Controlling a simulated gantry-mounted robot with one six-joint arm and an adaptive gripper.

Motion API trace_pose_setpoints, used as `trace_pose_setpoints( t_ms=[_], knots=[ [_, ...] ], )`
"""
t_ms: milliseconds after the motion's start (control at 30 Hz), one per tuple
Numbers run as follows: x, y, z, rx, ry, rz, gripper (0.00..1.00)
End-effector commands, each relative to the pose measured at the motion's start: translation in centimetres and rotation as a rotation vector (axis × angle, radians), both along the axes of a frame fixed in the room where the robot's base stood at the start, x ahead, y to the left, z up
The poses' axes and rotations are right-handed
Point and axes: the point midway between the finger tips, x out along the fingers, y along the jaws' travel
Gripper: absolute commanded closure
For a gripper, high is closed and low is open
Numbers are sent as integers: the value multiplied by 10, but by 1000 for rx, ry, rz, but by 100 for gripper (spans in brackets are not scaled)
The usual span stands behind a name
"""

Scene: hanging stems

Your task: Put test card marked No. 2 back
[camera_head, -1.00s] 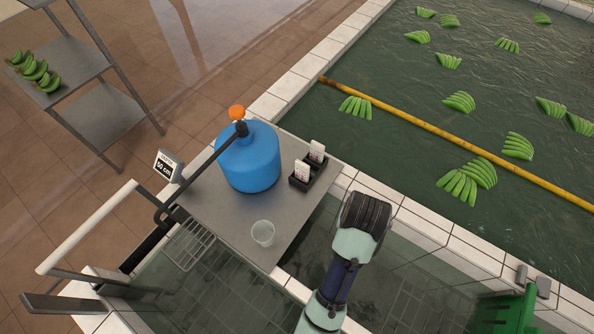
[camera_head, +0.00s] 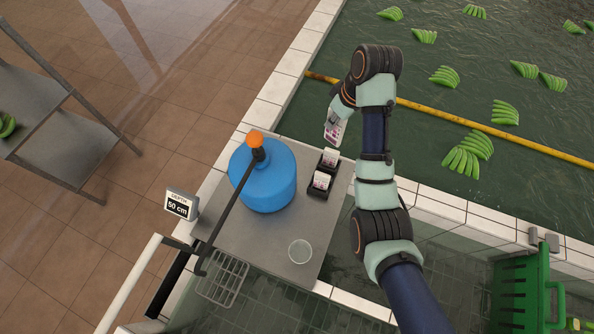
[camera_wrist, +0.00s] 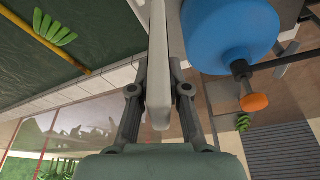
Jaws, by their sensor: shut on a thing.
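My gripper (camera_head: 339,108) is shut on a white test card with red print (camera_head: 334,132). It holds the card above and just beyond the back of a black card holder (camera_head: 327,169), apart from it. In the wrist view the card (camera_wrist: 158,75) shows nearly edge-on between my gripper's fingers (camera_wrist: 158,88). Two other white cards stand upright in the holder, one at the back (camera_head: 331,157) and one at the front (camera_head: 321,181). The number on the held card is too small to read.
A blue container (camera_head: 265,178) with an orange-topped pump stands left of the holder on a grey metal table (camera_head: 240,240). A clear cup (camera_head: 300,251) stands near the front. A depth sign (camera_head: 181,204) is at the left. A green-water pool with bananas lies behind.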

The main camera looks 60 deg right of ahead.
Motion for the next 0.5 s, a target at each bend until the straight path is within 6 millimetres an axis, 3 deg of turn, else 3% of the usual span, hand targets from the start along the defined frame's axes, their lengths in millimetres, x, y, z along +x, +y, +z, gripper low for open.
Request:
trace_pose_setpoints(
  t_ms=[167, 300, 500],
  knots=[
    [0, 0, -17, 1, 1, 0, 100],
    [0, 0, -60, 0, 1, 0, 100],
    [-1, 1, -108, 4, 3, 0, 100]
  ],
)
